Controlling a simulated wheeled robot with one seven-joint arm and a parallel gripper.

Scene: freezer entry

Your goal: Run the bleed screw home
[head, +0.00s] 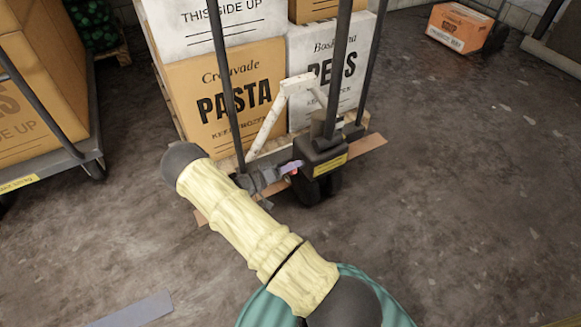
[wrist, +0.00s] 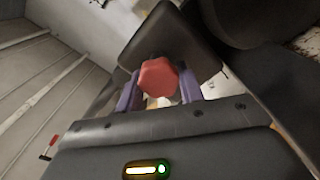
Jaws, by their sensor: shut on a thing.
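The bleed screw (wrist: 159,77) has a red six-sided head. In the wrist view it sits against the dark block of the pallet jack (wrist: 178,40). My gripper (wrist: 161,88) is shut on the screw head, with one purple finger on each side of it.
Stacked boxes, including a pasta box (head: 228,98) and a white box (head: 330,70), stand behind the block. Dark upright bars rise near it. A loaded cart (head: 55,165) stands at left. An orange box (head: 458,27) lies at back right. The floor at right is clear.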

